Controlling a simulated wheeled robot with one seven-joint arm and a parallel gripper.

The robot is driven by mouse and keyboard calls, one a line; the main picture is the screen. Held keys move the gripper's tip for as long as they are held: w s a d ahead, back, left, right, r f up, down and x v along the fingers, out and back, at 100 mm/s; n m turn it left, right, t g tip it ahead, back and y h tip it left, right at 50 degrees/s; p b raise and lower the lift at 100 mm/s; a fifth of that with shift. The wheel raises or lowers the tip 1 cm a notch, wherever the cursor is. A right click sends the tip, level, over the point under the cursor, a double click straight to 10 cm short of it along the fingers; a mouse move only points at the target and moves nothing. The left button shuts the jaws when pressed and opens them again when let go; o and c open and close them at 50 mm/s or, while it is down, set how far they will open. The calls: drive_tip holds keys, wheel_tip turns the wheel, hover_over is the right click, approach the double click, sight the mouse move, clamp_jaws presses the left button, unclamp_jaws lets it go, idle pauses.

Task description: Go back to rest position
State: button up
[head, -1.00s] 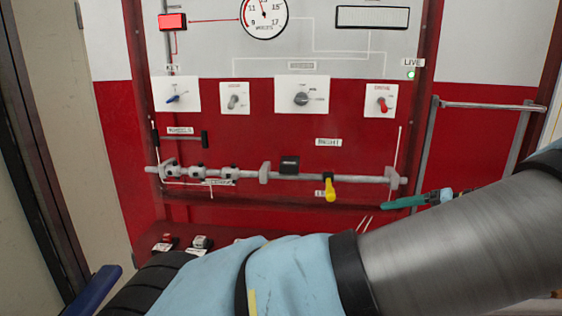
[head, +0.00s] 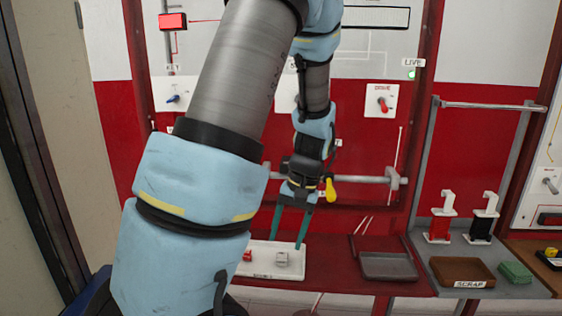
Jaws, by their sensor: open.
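My gripper (head: 287,246) is in the head view, below the middle of the picture. Its two green fingers point down and stand apart, with nothing seen between them. The tips appear over a white tray (head: 262,270) that holds small blocks, a red one (head: 247,256) and a pale grey one (head: 282,259). I cannot tell how high above the tray the tips are. My arm rises from the lower left, bends near the top and comes down in front of the red and white trainer panel, hiding its middle.
A yellow handle (head: 330,190) hangs from a grey rail just right of my gripper. A grey tray (head: 388,266), a brown scrap tray (head: 461,271), a green block (head: 515,271) and red (head: 440,222) and black (head: 482,222) stands with white hooks are to the right.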

drive_tip(key=s+a+r+t+h, duration=0.1)
drive_tip(key=s+a+r, duration=0.1)
drive_tip(key=a, duration=0.2)
drive_tip(key=s+a+r+n+t+h, duration=0.1)
drive_tip(key=s+a+r, duration=0.1)
drive_tip(key=a, duration=0.2)
drive_tip(key=shift+s+h, duration=0.35)
drive_tip(key=shift+h, duration=0.05)
idle(0.3)
